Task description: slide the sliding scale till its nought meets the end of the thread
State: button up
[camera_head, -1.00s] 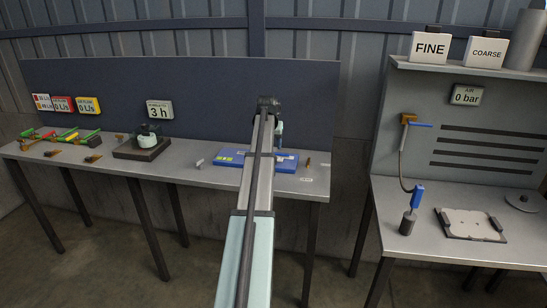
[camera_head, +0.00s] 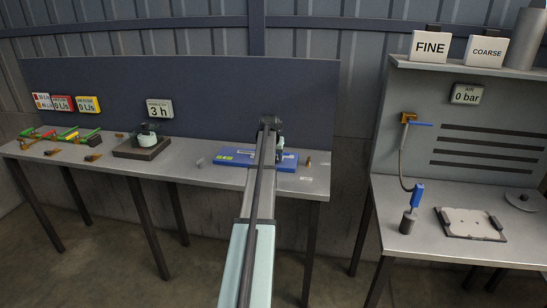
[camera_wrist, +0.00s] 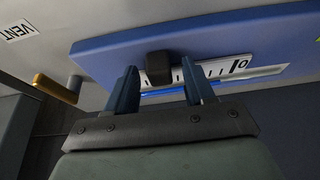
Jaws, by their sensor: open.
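The blue board (camera_head: 228,155) lies on the left bench, and the wrist view shows it close up (camera_wrist: 105,45). A white scale (camera_wrist: 215,68) with black marks and a 0-like numeral at its right lies along the board. A dark block (camera_wrist: 158,70) sits at the scale's left part. My gripper (camera_wrist: 159,64) is open, one finger on each side of this block in the picture, with gaps visible; depth is hard to judge. A bright blue line, perhaps the thread (camera_wrist: 172,90), runs beside the scale; my fingers partly hide it, and its end is unclear.
A brass-coloured peg (camera_wrist: 55,88) and a VENT label (camera_wrist: 17,31) are left of the board in the wrist view. A dark block with a round pot (camera_head: 148,140) stands further left on the bench. The back panel (camera_head: 220,100) rises behind.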

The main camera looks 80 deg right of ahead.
jog(key=shift+c, duration=0.5)
grip_shut()
jog(key=shift+s, duration=0.65)
jog(key=shift+o, duration=0.5)
grip_release()
